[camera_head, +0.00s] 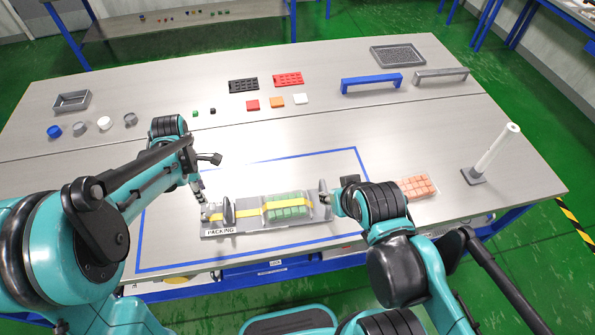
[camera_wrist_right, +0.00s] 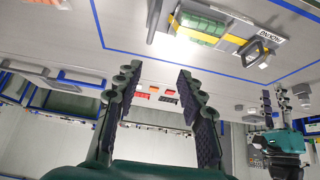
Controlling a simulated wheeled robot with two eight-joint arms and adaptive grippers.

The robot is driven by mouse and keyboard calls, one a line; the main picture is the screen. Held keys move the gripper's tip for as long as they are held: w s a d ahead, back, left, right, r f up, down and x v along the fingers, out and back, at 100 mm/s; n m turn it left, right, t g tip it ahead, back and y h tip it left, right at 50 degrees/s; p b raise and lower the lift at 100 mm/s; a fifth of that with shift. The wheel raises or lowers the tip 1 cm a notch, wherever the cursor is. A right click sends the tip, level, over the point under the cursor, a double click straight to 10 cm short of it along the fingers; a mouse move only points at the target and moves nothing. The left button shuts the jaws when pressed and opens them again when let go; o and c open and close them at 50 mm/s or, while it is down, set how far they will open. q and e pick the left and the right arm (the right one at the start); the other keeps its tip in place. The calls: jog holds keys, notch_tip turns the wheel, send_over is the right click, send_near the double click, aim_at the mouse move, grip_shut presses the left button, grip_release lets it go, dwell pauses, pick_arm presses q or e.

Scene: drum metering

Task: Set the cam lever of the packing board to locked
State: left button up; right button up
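The packing board (camera_head: 248,227) lies near the front of the table, its PACKING label at the left end. A yellow strap (camera_head: 248,212) runs along it over a green block pack (camera_head: 287,206). A dark upright lever-like part (camera_head: 228,211) stands near the label end; it shows as a loop in the right wrist view (camera_wrist_right: 257,44). Whether it is locked is unclear. My left gripper (camera_head: 202,204) is beside the label end; its fingers look apart in the right wrist view (camera_wrist_right: 275,98). My right gripper (camera_wrist_right: 158,72) is open and empty, near the board's right end.
A grey upright plate (camera_head: 323,191) stands at the board's right end. Orange blocks (camera_head: 416,187) sit right of my right arm. A white post (camera_head: 495,149) stands further right. Blue tape (camera_head: 290,158) outlines the area, with clear table behind the board.

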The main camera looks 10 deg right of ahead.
jog(key=g+h, duration=0.2)
jog(key=g, duration=0.5)
send_over(323, 185)
jog(key=a, duration=0.1)
notch_tip(323, 185, down, 14)
jog(key=shift+m, duration=0.4)
jog(key=f, duration=0.2)
jog(key=d+f, duration=0.1)
jog(key=f, duration=0.4)
jog(key=shift+s+d, duration=0.1)
jog(key=shift+d, duration=0.05)
grip_shut()
